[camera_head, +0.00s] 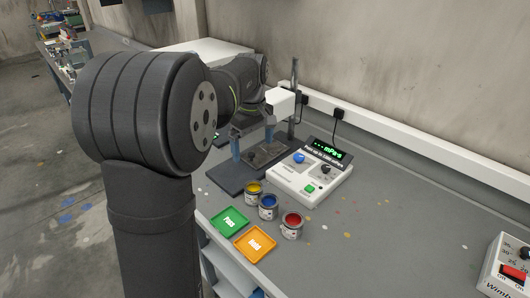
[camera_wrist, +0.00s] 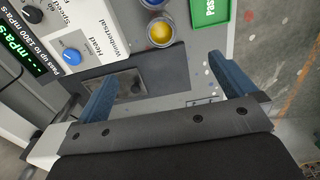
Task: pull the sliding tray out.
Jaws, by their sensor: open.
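A flat dark tray-like plate (camera_head: 265,154) lies on the dark base (camera_head: 232,181) of the white instrument stand; I take it for the sliding tray. It also shows in the wrist view (camera_wrist: 128,88), partly hidden by my left finger. My gripper (camera_head: 253,149) has two blue fingers, spread apart and empty, above the base and plate. In the wrist view my gripper (camera_wrist: 163,72) has its left finger over the plate and its right finger off to the other side. I cannot tell whether either finger touches the plate. No handle shows clearly.
A white control box (camera_head: 312,178) with a blue knob and lit display stands right of the base. Yellow (camera_head: 254,190), blue (camera_head: 268,206) and red (camera_head: 292,225) paint cans stand in front. Green (camera_head: 229,221) and orange (camera_head: 255,244) trays lie near the bench edge.

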